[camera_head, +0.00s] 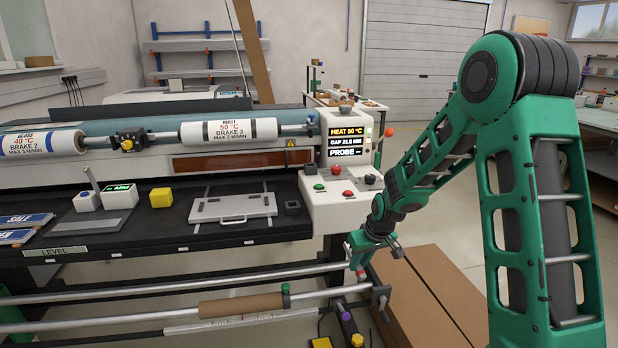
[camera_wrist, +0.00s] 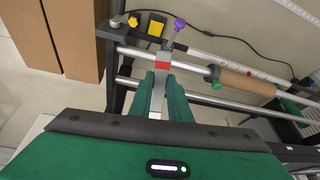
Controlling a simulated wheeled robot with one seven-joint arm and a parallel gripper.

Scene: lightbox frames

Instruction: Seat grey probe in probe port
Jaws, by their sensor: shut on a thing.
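My gripper (camera_head: 363,260) hangs low beside the front right end of the machine, just off the rail ends. In the wrist view my gripper (camera_wrist: 164,86) has its two green fingers closed around a slim grey piece with a red band, which looks like the grey probe (camera_wrist: 157,98). Its far end sticks out past the fingertips; the rest is partly hidden between them. In the head view only the red part shows clearly. The control panel (camera_head: 318,213) has a display with a line reading "PROBE --". I cannot make out the probe port for certain in either view.
A cardboard roll (camera_head: 241,305) lies on the front rails. A purple knob (camera_head: 346,316) and a yellow pedal (camera_wrist: 155,28) are close to my gripper. Brown cardboard boxes (camera_head: 445,290) lie on the floor at right. A grey plate (camera_head: 234,207) lies on the black bed.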

